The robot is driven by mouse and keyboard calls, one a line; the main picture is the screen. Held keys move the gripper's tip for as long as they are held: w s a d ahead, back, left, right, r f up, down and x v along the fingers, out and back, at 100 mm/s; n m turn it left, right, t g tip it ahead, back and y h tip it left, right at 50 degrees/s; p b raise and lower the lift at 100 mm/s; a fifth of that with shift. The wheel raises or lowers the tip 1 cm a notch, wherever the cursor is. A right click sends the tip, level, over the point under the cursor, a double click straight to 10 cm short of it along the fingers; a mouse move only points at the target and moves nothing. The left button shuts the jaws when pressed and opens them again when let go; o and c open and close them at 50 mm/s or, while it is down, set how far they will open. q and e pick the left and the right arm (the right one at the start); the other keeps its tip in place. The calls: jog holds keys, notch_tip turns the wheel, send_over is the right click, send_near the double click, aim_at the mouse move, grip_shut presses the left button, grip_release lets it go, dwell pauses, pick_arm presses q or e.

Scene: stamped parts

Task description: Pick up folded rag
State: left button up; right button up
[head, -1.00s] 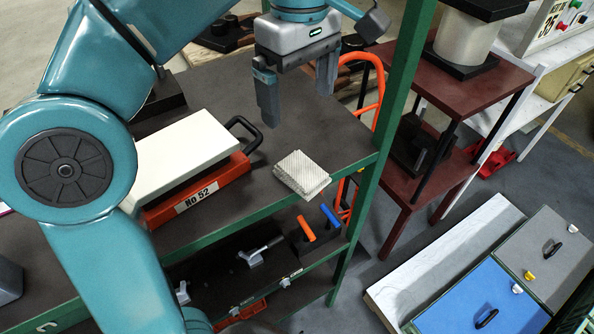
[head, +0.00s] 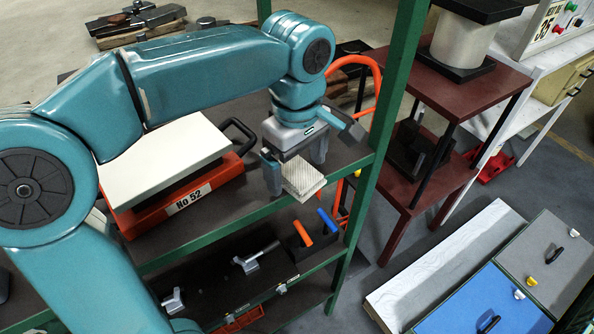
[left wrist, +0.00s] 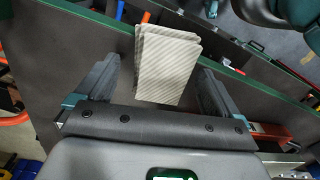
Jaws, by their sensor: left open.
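The folded rag (head: 302,178) is a small pale, striped stack lying at the front edge of the shelf's dark top, near the green corner post. My left gripper (head: 296,172) is open right over it, pointing down. In the left wrist view the rag (left wrist: 167,65) lies between the two spread fingers (left wrist: 160,85), with a gap on each side. It reaches beyond the fingertips toward the shelf edge. In the head view, part of the rag's back is hidden by the gripper. I do not see my right gripper.
An orange-red box marked No 52 (head: 190,197) with a white lid (head: 165,160) stands left of the gripper. The green post (head: 385,130) rises close to its right. Orange- and blue-handled tools (head: 302,233) sit on the lower shelf. Dark shelf top (head: 240,212) is bare between box and rag.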

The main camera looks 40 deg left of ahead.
pick_arm(q)
jog(key=shift+s+d+r, duration=0.1)
jog(key=shift+d, duration=0.05)
jog(key=shift+c, duration=0.4)
jog(key=c, duration=1.1)
jog(key=shift+c, duration=0.2)
